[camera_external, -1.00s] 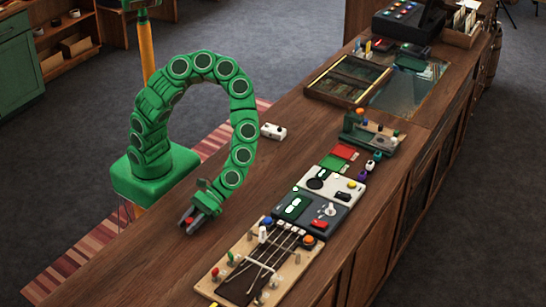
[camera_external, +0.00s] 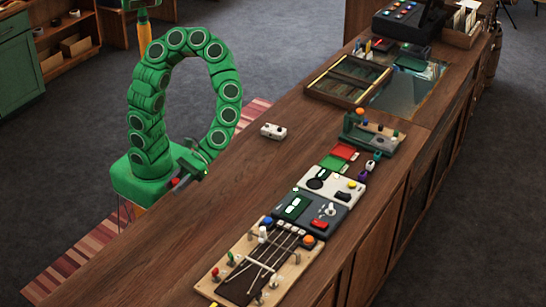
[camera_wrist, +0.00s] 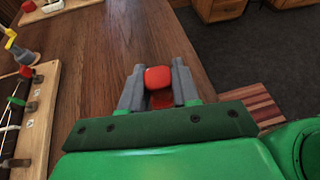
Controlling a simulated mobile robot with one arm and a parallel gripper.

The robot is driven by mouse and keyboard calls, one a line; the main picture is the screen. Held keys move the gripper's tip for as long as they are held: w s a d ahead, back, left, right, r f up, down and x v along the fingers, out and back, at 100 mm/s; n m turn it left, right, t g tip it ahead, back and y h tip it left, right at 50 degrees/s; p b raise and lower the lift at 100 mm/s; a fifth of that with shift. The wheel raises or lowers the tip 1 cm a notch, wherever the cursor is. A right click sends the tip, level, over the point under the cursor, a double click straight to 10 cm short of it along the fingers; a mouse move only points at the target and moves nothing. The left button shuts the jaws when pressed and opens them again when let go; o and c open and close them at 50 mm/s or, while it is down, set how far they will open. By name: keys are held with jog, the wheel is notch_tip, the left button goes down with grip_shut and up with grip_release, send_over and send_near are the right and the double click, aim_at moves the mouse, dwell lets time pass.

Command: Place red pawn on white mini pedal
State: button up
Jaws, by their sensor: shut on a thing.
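My gripper (camera_external: 178,182) is shut on the red pawn (camera_external: 174,181) and holds it above the left edge of the counter, beside my green base. In the wrist view the pawn's round red head (camera_wrist: 158,77) shows between the two grey fingers of my gripper (camera_wrist: 158,88). Its lower part is partly hidden by the fingers. The white mini pedal (camera_external: 273,131) is a small white box with dark knobs on top. It sits on the counter, up and to the right of my gripper and apart from it. Its top looks clear.
A fretted board (camera_external: 262,268) with pegs, a dark pedal (camera_external: 310,213) and a larger white pedal (camera_external: 347,187) line the counter's right side. Red and green cards (camera_external: 345,151) and a green rack (camera_external: 378,128) stand beyond. The wooden counter (camera_external: 232,185) between my arm and these is bare.

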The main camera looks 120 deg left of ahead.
jog(key=s+a+r, duration=0.2)
jog(key=s, duration=0.3)
jog(key=shift+a+r, duration=0.25)
jog(key=shift+r, duration=0.05)
